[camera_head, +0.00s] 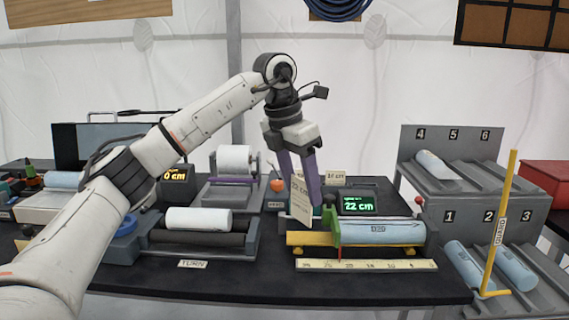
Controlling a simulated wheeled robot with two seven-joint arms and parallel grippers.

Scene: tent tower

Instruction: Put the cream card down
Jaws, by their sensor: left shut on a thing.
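My left gripper (307,192) reaches in from the left and points down over the middle of the black table. Its purple fingers are shut on the cream card (299,205), which hangs tilted between them with small writing on it. The card's lower end is close to the left end of the yellow measuring stand; I cannot tell whether it touches anything. My right gripper is not in view.
A blue roll marked D20 (378,232) lies on the yellow stand, behind a cream ruler (366,265). A green display (358,205) reads 22 cm. Rollers with a white roll (198,218) stand left. A numbered rack (447,217) and yellow guard post (501,220) stand right.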

